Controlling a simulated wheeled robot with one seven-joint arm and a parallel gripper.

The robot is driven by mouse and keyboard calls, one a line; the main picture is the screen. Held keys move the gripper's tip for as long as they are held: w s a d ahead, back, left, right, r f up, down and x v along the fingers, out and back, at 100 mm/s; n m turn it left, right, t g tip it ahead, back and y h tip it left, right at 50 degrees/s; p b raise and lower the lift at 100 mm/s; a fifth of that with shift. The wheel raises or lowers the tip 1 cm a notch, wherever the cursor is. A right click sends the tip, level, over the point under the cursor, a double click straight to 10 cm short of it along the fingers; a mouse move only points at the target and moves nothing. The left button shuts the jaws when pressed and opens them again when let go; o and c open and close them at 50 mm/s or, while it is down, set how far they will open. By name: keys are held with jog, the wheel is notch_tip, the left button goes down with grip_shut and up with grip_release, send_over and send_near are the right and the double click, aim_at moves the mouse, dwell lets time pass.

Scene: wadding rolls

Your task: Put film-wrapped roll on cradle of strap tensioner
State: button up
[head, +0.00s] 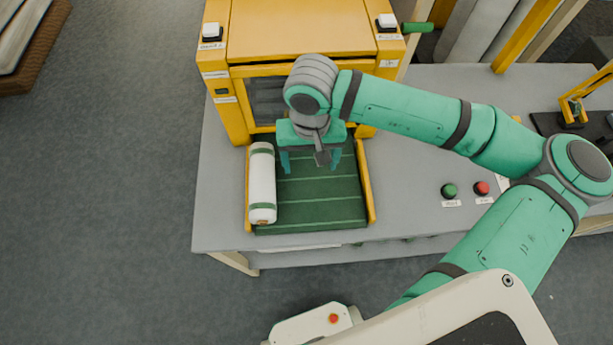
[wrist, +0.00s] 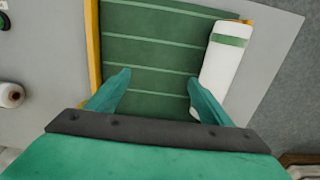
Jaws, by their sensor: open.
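The film-wrapped roll (head: 262,185) is white with a green band near each end. It lies along the left edge of the green belt (head: 318,205), beside the yellow side rail. In the wrist view the roll (wrist: 222,70) is at right, just outside the right finger. My gripper (head: 311,164) is open and empty over the belt, to the right of the roll; the wrist view shows bare belt between its fingertips (wrist: 160,77). A black base with a yellow frame (head: 573,110), possibly the strap tensioner, stands at the right edge, partly cut off. I cannot make out its cradle.
A yellow machine (head: 300,35) stands behind the belt. Yellow rails (head: 366,185) flank the belt. Green (head: 449,190) and red (head: 481,188) buttons sit on the grey table (head: 415,215). A white round object with a brown centre (wrist: 11,95) shows at the wrist view's left edge.

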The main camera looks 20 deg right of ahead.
jog(key=f, duration=0.6)
jog(key=shift+w+a+f, duration=0.1)
jog(key=shift+a+f, duration=0.25)
jog(key=shift+f, duration=0.05)
jog(key=shift+d+f, duration=0.1)
jog(key=shift+f, duration=0.4)
grip_shut()
grip_release()
